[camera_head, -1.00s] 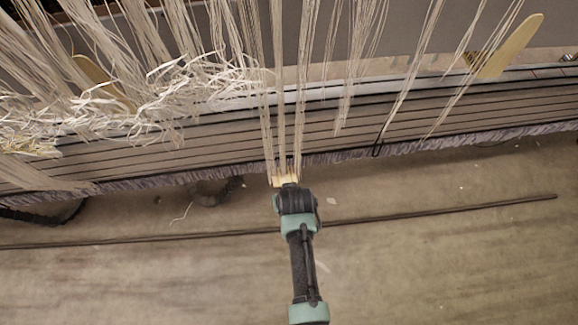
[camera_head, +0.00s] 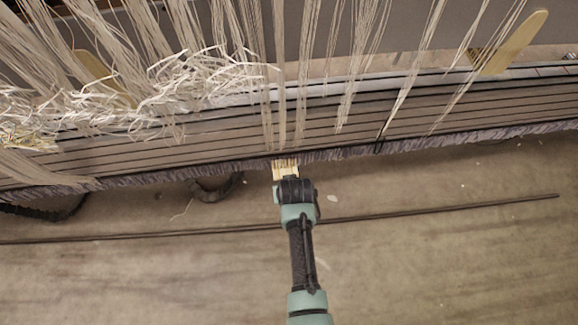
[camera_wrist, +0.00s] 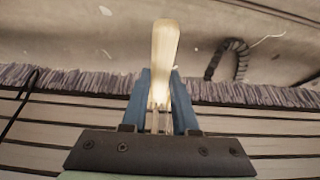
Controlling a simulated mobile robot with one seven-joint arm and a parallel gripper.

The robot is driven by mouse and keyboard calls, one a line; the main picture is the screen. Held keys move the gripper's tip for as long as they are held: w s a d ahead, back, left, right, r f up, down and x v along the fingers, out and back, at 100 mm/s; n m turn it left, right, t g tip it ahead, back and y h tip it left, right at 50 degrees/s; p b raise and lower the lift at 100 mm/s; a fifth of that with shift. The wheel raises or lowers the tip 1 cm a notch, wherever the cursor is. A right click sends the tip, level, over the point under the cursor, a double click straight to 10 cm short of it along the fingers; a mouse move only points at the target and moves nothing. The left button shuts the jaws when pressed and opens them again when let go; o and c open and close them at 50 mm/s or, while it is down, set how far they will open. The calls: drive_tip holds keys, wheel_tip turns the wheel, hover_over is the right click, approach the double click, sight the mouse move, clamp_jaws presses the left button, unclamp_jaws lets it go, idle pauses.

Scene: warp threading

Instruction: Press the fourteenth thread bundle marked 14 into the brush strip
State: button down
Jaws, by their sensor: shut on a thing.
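My gripper (camera_head: 285,181) is in front of the brush strip's lower edge. Thread bundles hang above; a few narrow ones (camera_head: 282,110) end over the slats just above the tool. No number 14 is readable, so I cannot tell which bundle is which.
A tangled mass of loose pale threads (camera_head: 180,85) lies at left over the frame. Another wooden paddle (camera_head: 515,42) stands at upper right. A dark rod (camera_head: 420,211) lies on the floor, with a dark curled hose (camera_head: 215,190) left of the gripper. The floor is mostly clear.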

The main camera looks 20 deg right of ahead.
drive_tip(key=shift+w+r, duration=0.2)
drive_tip(key=shift+s+p, duration=0.3)
drive_tip(key=shift+p, duration=0.1)
drive_tip(key=s+p, duration=0.1)
drive_tip(key=s, duration=0.1)
drive_tip(key=s+a+p, duration=0.1)
drive_tip(key=s+p, duration=0.1)
drive_tip(key=shift+s+a, duration=0.15)
drive_tip(key=shift+s+a+f+p, duration=0.1)
drive_tip(key=shift+s+a+p, duration=0.15)
drive_tip(key=shift+s+p, duration=0.4)
drive_tip(key=shift+s+a+p, duration=0.2)
drive_tip(key=shift+s+p, duration=0.05)
drive_tip(key=shift+s, duration=0.75)
drive_tip(key=shift+s+a+f+p, duration=0.1)
drive_tip(key=shift+s+a+p, duration=0.15)
drive_tip(key=shift+s+p, duration=0.4)
drive_tip(key=shift+s, duration=0.15)
